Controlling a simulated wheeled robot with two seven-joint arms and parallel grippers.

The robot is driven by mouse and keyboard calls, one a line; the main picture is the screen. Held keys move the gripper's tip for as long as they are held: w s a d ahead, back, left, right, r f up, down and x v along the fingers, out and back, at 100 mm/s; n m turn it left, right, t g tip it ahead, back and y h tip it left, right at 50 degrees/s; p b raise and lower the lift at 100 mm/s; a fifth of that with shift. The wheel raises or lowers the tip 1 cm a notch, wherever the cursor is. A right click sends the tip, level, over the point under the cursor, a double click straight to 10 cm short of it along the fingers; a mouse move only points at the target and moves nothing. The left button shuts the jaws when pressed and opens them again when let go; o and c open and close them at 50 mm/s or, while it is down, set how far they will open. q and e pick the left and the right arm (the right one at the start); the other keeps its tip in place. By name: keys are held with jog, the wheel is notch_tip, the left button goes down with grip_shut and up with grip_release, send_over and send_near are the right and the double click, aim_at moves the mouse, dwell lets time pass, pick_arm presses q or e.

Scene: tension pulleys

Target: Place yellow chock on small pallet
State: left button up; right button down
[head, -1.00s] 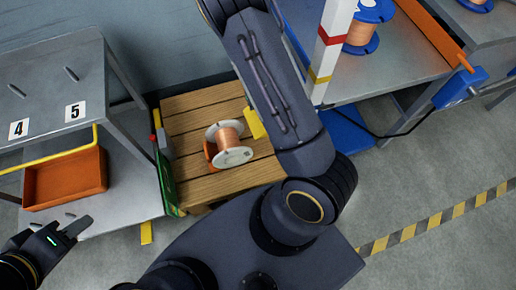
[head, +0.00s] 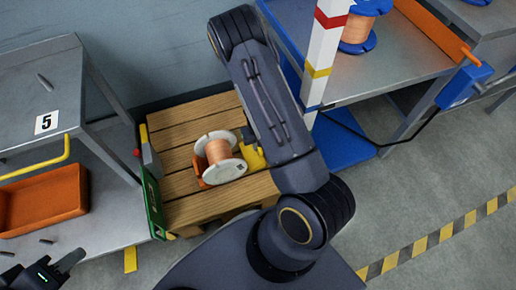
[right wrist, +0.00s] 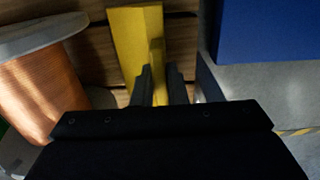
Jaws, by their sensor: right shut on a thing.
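The yellow chock (head: 254,158) is over the right side of the small wooden pallet (head: 190,210), beside a copper wire spool with white flanges (head: 220,158). In the right wrist view the chock (right wrist: 128,45) has a flat plate and an upright rib. My right gripper (right wrist: 158,85) is shut on that rib, above the pallet slats (right wrist: 97,58). I cannot tell whether the chock touches the slats. In the head view my right arm hides most of that gripper. My left gripper (head: 72,261) is at the lower left, away from the pallet; its jaw opening is unclear.
The spool (right wrist: 40,85) stands close left of the right gripper. A green panel (head: 153,203) borders the pallet's left side. A metal shelf with an orange bin (head: 45,200) is at left. A striped post (head: 322,50) and a blue base (head: 345,145) stand at right.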

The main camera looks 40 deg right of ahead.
pick_arm(q)
jog(key=shift+f, duration=0.5)
pick_arm(e)
jog(key=shift+f, duration=0.85)
jog(key=shift+f, duration=0.1)
jog(key=c, duration=1.5)
grip_release()
jog(key=shift+o, duration=0.2)
